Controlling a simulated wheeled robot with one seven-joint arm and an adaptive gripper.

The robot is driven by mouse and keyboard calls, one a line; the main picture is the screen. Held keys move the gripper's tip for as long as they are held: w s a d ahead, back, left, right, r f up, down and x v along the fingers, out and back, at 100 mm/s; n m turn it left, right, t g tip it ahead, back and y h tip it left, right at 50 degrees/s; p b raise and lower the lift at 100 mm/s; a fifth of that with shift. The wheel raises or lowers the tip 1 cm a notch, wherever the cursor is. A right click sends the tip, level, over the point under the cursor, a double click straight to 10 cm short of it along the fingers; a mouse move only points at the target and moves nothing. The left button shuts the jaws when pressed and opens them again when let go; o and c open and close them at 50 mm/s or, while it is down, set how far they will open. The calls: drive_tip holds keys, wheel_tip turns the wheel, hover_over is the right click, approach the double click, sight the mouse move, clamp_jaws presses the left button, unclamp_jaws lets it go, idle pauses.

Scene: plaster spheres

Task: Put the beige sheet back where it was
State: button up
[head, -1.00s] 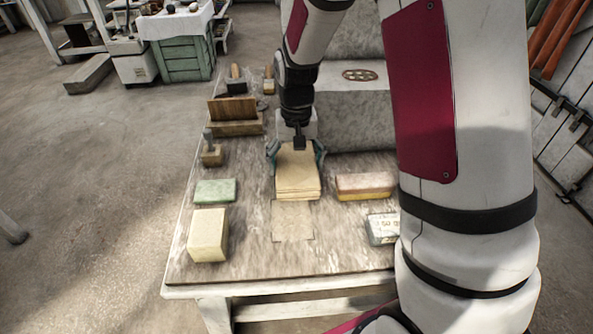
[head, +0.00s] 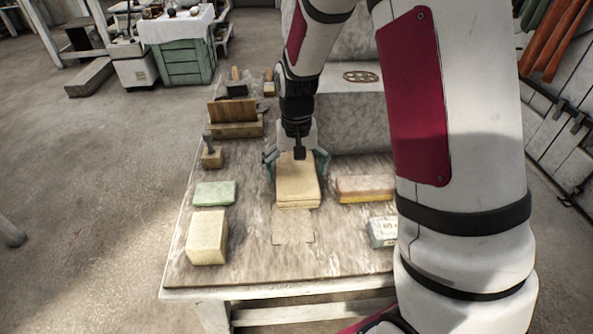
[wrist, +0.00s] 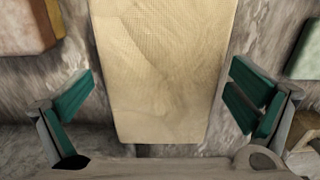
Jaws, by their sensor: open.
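A beige sheet (head: 297,182) lies mid-table, with layered edges at its near end, like a small stack. It fills the middle of the wrist view (wrist: 165,65). My gripper (head: 297,163) is over its far end, with teal fingers open, one on each side. In the wrist view, my gripper (wrist: 158,95) shows gaps between both fingers and the sheet's long edges. A flat, pale square patch (head: 292,230) lies on the table just in front of the sheet; I cannot tell whether it is a sheet or a mark.
A pink and yellow block (head: 364,188) and a whitish box (head: 382,232) stand right of the sheet. A green block (head: 214,194) and a cream block (head: 207,238) stand left. A large grey stone block (head: 350,120) is behind, right of my gripper.

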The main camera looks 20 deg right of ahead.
sight(297, 171)
wheel_tip(297, 171, up, 12)
drive_tip(key=p, duration=0.4)
drive_tip(key=shift+r, duration=0.2)
